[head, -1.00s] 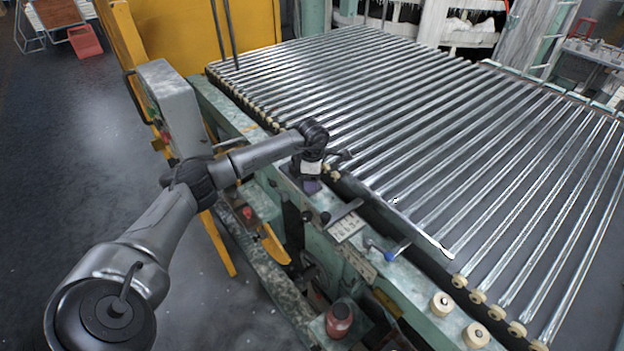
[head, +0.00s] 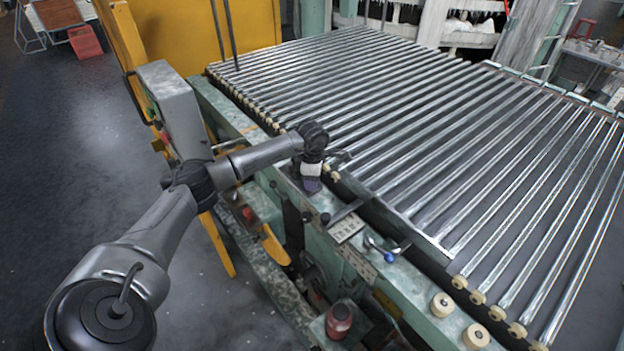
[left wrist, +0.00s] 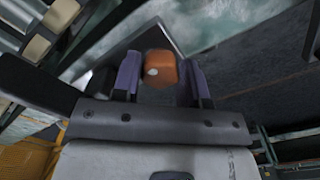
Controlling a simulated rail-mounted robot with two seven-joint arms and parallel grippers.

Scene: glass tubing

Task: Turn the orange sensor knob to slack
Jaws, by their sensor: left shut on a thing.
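The orange sensor knob (left wrist: 160,68) shows in the left wrist view, with a small pale spot on its face. My left gripper (left wrist: 160,80) has its two purple-padded fingers on either side of the knob and is shut on it. In the head view my left gripper (head: 311,184) points down at the near edge of the machine's green frame, and the knob is hidden there. My right gripper does not show.
A bed of glass tubes (head: 440,140) on rollers fills the right side. A blue-tipped lever (head: 388,256), a labelled plate (head: 347,228) and a red jar (head: 339,320) lie along the frame.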

